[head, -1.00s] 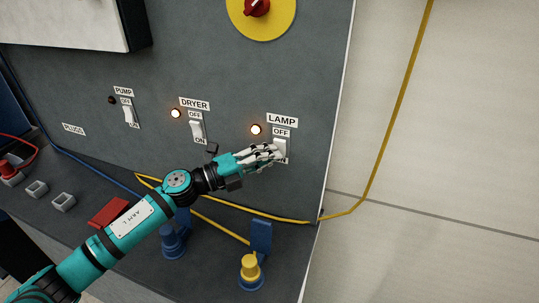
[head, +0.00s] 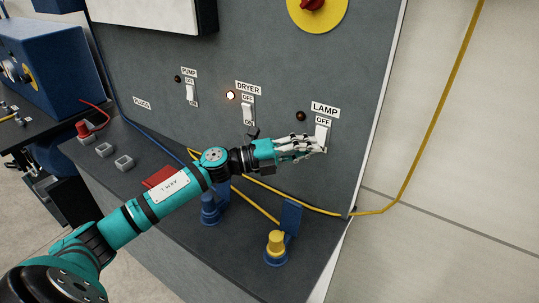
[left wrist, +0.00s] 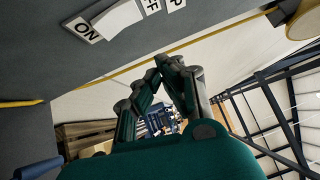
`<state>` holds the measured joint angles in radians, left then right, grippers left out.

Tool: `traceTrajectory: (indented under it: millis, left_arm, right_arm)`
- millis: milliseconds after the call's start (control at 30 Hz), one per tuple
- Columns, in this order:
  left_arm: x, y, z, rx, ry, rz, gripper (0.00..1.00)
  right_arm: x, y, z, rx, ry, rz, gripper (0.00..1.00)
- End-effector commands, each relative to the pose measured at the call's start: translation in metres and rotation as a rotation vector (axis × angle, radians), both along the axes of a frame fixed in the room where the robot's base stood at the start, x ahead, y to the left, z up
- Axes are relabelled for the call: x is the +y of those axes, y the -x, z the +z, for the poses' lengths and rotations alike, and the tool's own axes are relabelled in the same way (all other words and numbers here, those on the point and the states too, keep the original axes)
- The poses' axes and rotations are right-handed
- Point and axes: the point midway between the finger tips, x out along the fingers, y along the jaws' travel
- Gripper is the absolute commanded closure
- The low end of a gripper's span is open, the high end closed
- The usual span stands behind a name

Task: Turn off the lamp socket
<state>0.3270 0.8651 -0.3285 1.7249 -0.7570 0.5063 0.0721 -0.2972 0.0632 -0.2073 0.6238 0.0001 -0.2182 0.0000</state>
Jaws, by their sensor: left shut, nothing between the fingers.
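The lamp switch (head: 322,132) is a white rocker on the grey panel, under the LAMP label (head: 326,109). Its OFF mark shows above it; its lower end is hidden behind my left gripper. The lamp indicator (head: 300,116) beside it is dark. My left gripper (head: 322,148) is shut and empty, with its fingertips at the lower part of the switch; I cannot tell whether they touch it. In the left wrist view the closed fingertips (left wrist: 170,62) are apart from the white rocker (left wrist: 118,19), which shows between its ON and OFF marks. My right gripper is not in view.
The dryer switch (head: 247,111) with its lit indicator (head: 230,95) and the pump switch (head: 190,92) are to the left. A yellow cable (head: 335,212) runs below my gripper. Blue and yellow plugs (head: 276,246) stand on the ledge.

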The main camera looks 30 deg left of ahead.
Motion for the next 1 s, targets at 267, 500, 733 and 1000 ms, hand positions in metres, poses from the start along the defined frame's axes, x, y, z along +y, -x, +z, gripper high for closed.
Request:
traceTrajectory:
  millis: [267,500,733,1000]
  left_arm:
    - [0.036,0.033,-0.004,0.002,-0.008,0.002,1.00]
    - [0.063,0.057,0.003,0.003,-0.004,0.004,1.00]
    - [0.070,0.064,0.007,0.000,-0.003,0.001,1.00]
    - [0.070,0.064,0.008,-0.001,-0.002,0.001,1.00]
  right_arm:
    - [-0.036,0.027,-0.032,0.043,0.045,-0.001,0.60]
    - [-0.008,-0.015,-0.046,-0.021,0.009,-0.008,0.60]
    - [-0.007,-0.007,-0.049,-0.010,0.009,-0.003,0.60]
    - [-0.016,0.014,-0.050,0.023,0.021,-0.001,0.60]
